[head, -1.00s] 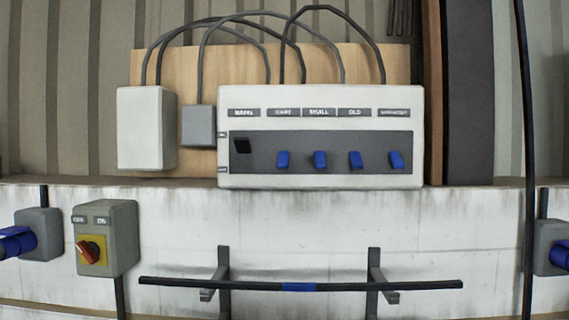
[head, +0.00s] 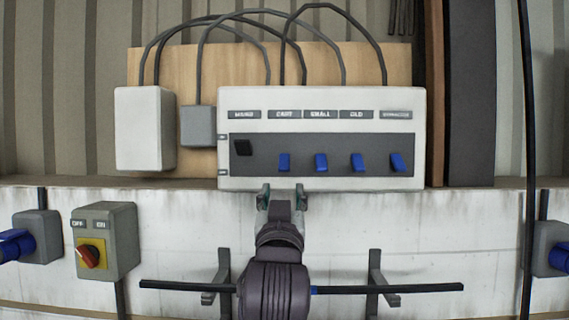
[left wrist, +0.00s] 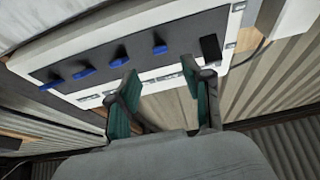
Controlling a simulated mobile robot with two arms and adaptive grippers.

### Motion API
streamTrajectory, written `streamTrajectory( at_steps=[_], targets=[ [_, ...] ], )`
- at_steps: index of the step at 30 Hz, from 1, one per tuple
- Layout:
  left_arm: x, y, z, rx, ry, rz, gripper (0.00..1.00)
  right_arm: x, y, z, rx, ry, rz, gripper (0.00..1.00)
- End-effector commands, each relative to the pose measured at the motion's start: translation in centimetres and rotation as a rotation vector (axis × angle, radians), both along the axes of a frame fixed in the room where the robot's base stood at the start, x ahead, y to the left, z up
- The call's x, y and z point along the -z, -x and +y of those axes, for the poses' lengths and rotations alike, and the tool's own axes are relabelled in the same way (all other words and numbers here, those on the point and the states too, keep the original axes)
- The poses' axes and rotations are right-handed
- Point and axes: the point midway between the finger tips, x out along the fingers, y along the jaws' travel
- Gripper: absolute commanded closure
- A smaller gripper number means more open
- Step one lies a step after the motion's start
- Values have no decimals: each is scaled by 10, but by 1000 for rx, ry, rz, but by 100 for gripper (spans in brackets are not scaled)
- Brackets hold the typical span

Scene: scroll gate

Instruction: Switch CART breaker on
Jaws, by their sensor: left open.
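The white breaker box (head: 320,98) hangs on the wall with a dark switch panel. The CART breaker (head: 284,162) is the leftmost blue switch, under the CART label (head: 284,114), and sits low in the panel like the other blue ones. In the left wrist view the CART breaker (left wrist: 160,48) is the blue switch nearest the black one. My left gripper (head: 283,194) is open and empty at the lower edge of the box, just below the CART breaker. Its two green-padded fingers also show in the left wrist view (left wrist: 160,88). My right gripper is out of view.
The black MAINS switch (head: 243,147) sits higher, left of CART. The SMALL switch (head: 320,162) is close on the right. A black bar (head: 400,288) on brackets runs below, behind my arm. A grey switch box (head: 122,235) with a red knob is at lower left.

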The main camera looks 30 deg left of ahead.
Motion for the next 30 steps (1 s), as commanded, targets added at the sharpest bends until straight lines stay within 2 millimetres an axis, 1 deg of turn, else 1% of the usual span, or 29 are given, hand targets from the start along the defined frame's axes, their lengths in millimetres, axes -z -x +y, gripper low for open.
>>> streamTrajectory(
  at_steps=[1,6,12,15,21,28,29,30],
  targets=[
    [-10,-10,5,-2,-2,3,50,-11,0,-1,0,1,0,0],
    [-24,-41,20,-2,-2,4,50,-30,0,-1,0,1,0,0],
    [-36,-72,35,0,-2,4,50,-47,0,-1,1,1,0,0],
    [-40,-82,39,-1,-1,3,50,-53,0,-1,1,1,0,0],
    [-42,-91,44,1,1,2,50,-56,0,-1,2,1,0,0],
    [-41,-91,44,1,0,1,50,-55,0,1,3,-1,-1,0],
    [-41,-91,44,1,0,1,52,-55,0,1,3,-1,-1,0],
    [-41,-91,44,1,0,1,58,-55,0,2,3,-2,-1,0]
  ],
)
